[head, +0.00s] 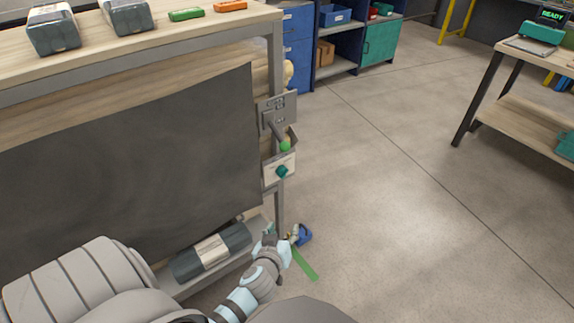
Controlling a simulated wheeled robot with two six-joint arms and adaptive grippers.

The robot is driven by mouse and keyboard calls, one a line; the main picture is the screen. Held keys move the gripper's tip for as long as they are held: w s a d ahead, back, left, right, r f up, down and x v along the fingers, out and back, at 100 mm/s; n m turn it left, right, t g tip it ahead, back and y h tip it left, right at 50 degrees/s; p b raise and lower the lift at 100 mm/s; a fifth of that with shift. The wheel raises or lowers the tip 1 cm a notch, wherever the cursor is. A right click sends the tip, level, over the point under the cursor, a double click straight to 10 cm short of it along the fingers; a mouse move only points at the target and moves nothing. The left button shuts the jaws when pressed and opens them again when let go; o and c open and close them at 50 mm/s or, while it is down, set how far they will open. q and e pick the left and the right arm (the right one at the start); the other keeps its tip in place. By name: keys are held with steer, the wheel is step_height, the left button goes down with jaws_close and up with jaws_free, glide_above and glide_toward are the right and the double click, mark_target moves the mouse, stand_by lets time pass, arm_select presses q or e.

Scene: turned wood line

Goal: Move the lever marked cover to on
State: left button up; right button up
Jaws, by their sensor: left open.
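A grey lever plate (278,113) is fixed to the right-hand post of the workbench. A lever with a green knob (285,146) hangs down from it. The markings are too small to read, so I cannot tell which control is marked cover. A dark sheet (130,160) hangs across the front of the bench. My left gripper (280,234) is open, low beside the post, below the knobs and apart from them. My right gripper is out of view.
Grey packages (52,32) and green (186,15) and orange (230,6) pieces lie on the bench top. A wrapped roll (212,251) lies on the low shelf. A blue object (303,235) is near my gripper. Open floor (400,200) lies to the right, before another table (492,62).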

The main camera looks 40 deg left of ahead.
arm_select(q)
step_height(320, 180, up, 9)
steer(key=w+a+n+t+y+b, duration=0.2)
steer(key=n, duration=0.1)
steer(key=n+t+y, duration=0.2)
steer(key=n, duration=0.1)
glide_toward(284, 150)
steer(key=x, duration=1.1)
steer(key=shift+w+a, duration=0.2)
steer(key=shift+w, duration=0.1)
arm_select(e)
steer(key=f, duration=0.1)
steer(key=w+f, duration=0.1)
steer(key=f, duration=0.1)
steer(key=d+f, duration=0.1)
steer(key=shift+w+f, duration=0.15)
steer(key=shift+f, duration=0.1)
arm_select(q)
jaws_close()
